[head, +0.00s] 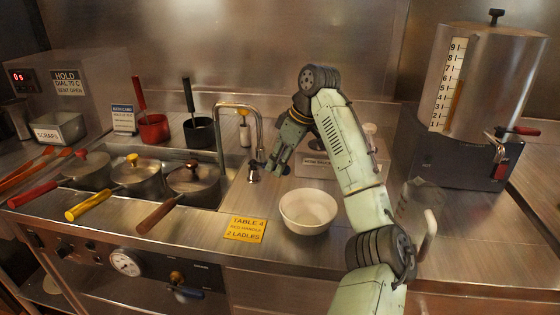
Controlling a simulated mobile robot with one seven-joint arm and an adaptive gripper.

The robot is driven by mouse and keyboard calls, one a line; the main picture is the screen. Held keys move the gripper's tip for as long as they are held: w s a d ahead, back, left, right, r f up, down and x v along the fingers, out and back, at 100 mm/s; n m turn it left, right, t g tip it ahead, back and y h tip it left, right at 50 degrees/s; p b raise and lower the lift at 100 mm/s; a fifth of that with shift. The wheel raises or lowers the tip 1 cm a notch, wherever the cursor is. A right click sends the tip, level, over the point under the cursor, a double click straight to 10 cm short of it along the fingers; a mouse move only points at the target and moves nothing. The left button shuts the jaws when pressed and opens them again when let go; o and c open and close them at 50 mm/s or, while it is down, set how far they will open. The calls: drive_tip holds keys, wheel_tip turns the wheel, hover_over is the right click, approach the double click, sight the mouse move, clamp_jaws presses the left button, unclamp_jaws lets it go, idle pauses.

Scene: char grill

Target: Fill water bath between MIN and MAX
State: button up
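The water bath (228,192) is a sunken steel basin at left, with several lidded pots sitting in it. The MIN and MAX marks and the water level cannot be made out. A gooseneck tap (259,125) arches at the bath's right back, with its spout over the bath. A small dark and metal fitting (253,176) stands on the counter by the bath's right edge. My gripper (262,170) is beside this fitting, pointing down and left. Whether it touches the fitting, and whether its fingers are open, cannot be told.
A white bowl (308,211) stands in front of my gripper, right of a yellow table sign (245,228). A clear pitcher (409,205) is partly behind my arm. A steel urn (485,80) stands at right. Red (153,129) and black (198,132) ladle pots stand behind the bath.

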drive_tip(key=shift+o, duration=0.4)
drive_tip(key=v, duration=1.2)
idle(6.4)
